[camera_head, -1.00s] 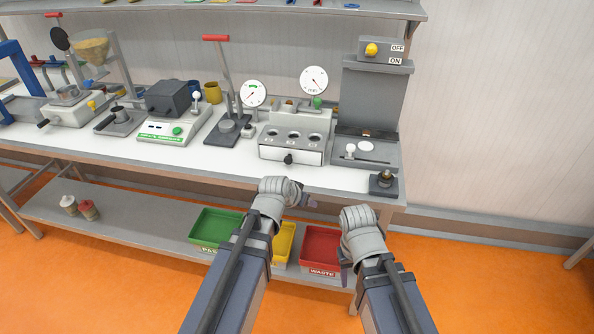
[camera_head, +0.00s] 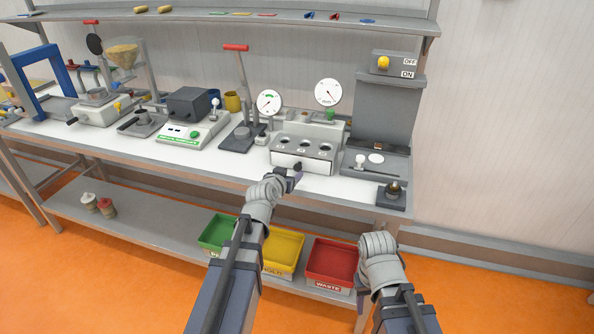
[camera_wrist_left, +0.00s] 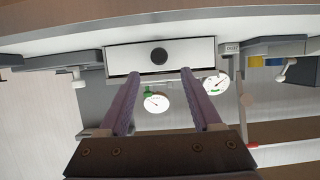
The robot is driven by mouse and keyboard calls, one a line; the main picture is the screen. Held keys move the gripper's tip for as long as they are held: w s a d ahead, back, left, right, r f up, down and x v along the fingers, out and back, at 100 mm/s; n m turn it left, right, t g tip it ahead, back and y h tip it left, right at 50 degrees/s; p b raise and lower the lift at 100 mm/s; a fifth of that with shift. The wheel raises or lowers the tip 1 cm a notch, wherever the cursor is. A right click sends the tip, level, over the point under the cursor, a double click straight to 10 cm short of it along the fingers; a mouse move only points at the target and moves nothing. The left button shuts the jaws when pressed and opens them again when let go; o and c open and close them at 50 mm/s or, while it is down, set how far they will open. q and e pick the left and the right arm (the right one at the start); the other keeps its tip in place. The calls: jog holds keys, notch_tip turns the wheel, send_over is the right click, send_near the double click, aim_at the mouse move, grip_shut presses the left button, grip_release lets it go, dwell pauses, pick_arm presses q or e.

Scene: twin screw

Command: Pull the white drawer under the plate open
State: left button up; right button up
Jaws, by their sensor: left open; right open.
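The white drawer (camera_head: 316,168) is the low front of the grey unit under the plate with three round holes (camera_head: 305,149). It looks shut. In the left wrist view the drawer front (camera_wrist_left: 190,50) is a white panel with a round black knob (camera_wrist_left: 159,55). My left gripper (camera_head: 298,176) is open in front of the drawer. In its wrist view the fingers (camera_wrist_left: 160,73) point at the drawer, with the knob lying between their lines; contact cannot be told. My right gripper (camera_head: 361,302) hangs lower right, away from the drawer, its fingers mostly hidden by its wrist.
Two dial gauges (camera_head: 328,92) stand behind the unit. A grey machine (camera_head: 374,115) stands to its right, and a small dark block (camera_head: 392,196) sits at the bench corner. A red bin (camera_head: 333,259) and other bins sit on the lower shelf. The bench front edge (camera_head: 230,184) is clear.

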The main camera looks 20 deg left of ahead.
aim_at(297, 168)
pick_arm(q)
jog(key=b+x, duration=0.2)
jog(key=x, duration=0.5)
jog(key=shift+w+f+b, duration=0.2)
jog(key=shift+b, duration=0.15)
grip_shut()
dwell(1.1)
